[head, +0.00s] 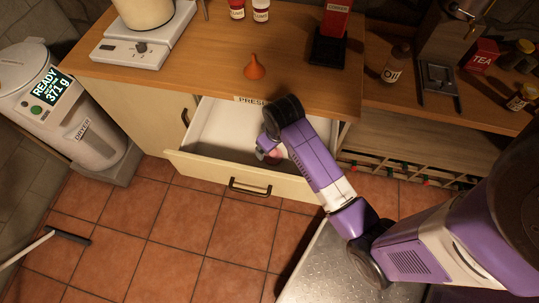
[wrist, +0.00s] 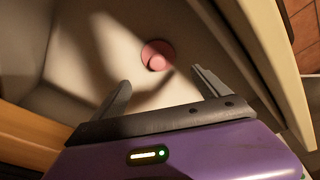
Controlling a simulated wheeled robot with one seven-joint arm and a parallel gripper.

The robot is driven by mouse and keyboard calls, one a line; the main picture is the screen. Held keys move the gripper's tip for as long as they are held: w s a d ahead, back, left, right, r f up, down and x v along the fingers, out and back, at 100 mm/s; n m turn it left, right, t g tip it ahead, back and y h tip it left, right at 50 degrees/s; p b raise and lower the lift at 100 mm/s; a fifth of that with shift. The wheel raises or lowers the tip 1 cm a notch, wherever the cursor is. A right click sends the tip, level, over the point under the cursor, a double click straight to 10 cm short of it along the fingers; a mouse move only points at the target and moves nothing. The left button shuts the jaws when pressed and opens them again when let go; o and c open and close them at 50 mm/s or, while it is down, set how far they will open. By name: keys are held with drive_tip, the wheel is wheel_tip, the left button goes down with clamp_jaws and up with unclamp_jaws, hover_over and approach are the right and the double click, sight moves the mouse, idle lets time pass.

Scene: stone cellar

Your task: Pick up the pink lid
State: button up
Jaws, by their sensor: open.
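The pink lid (wrist: 157,55), round with a raised knob, lies on the pale floor of the open drawer (head: 215,125). In the head view a bit of the lid (head: 275,158) shows beside my arm, which hides much of that spot. My gripper (wrist: 161,77) is open and empty, pointing down into the drawer. In the wrist view the lid lies beyond the fingertips, roughly centred between them, with a gap. In the head view the gripper is mostly hidden behind my wrist.
The drawer's front panel (head: 215,178) and side walls surround the gripper. The wooden counter (head: 200,70) overhangs the drawer's back, with an orange funnel (head: 254,67) and a white scale (head: 140,45) on it. A drum-like dryer (head: 75,120) stands at left. Tiled floor in front is mostly clear.

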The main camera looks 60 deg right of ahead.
sight(274, 153)
drive_tip(key=shift+w+d+g+y, duration=0.3)
drive_tip(key=shift+d+g, duration=0.2)
drive_tip(key=shift+d, duration=0.05)
drive_tip(key=shift+d+r+g+y, duration=0.2)
drive_tip(key=shift+g+y, duration=0.2)
drive_tip(key=shift+g, duration=0.1)
drive_tip(key=shift+f, duration=0.1)
drive_tip(key=shift+s+a+f, duration=0.15)
drive_tip(key=shift+f, duration=1.7)
drive_tip(key=shift+s+a+f, duration=0.15)
drive_tip(key=shift+f, duration=1.7)
drive_tip(key=c, duration=1.4)
